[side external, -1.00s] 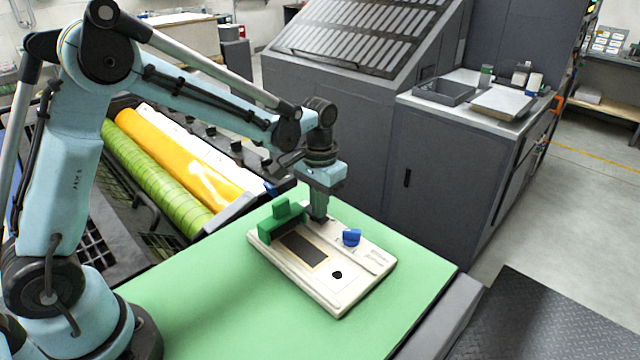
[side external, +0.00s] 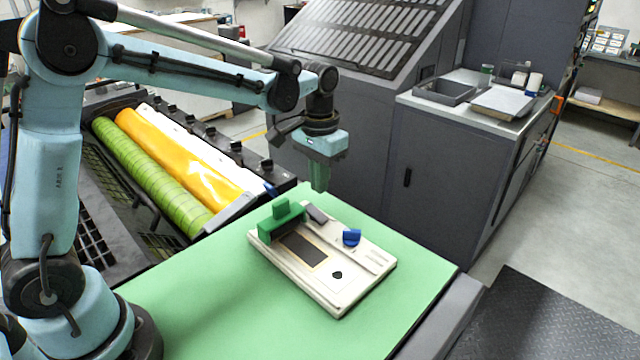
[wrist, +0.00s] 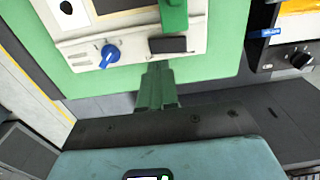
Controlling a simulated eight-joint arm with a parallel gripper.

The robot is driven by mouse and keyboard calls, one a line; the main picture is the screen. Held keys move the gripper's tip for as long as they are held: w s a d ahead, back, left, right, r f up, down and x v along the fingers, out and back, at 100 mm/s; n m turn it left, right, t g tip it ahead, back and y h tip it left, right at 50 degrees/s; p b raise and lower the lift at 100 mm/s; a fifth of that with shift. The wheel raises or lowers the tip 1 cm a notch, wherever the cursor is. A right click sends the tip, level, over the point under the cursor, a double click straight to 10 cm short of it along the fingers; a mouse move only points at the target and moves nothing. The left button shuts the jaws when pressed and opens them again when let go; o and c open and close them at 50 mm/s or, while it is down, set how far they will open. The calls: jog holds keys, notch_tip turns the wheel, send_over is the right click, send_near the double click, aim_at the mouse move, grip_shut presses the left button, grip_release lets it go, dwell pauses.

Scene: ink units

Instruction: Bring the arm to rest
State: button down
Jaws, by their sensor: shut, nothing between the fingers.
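My gripper (side external: 320,178) hangs in the air above the far edge of the green table top, with its green fingers pointing down. The fingers are together and hold nothing. It also shows in the wrist view (wrist: 157,84). Below it and apart from it, a cream panel unit (side external: 345,300) lies on the green table top (side external: 200,290). The unit carries a green block (side external: 282,222), a dark rectangular window (side external: 303,250), a blue knob (side external: 351,237), a small dark grey block (side external: 316,213) and a black round spot (side external: 337,275).
Green and yellow rollers (side external: 185,165) lie in a machine to the left of the table. A dark grey cabinet (side external: 440,170) with a tray (side external: 445,91) and bottles stands behind. The air around my gripper looks clear.

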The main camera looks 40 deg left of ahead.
jog(key=shift+r, duration=0.45)
jog(key=s+a+r+t, duration=0.1)
jog(key=s+r+t, duration=0.2)
jog(key=s+t, duration=0.4)
jog(key=shift+s+a, duration=0.3)
jog(key=shift+s, duration=3.55)
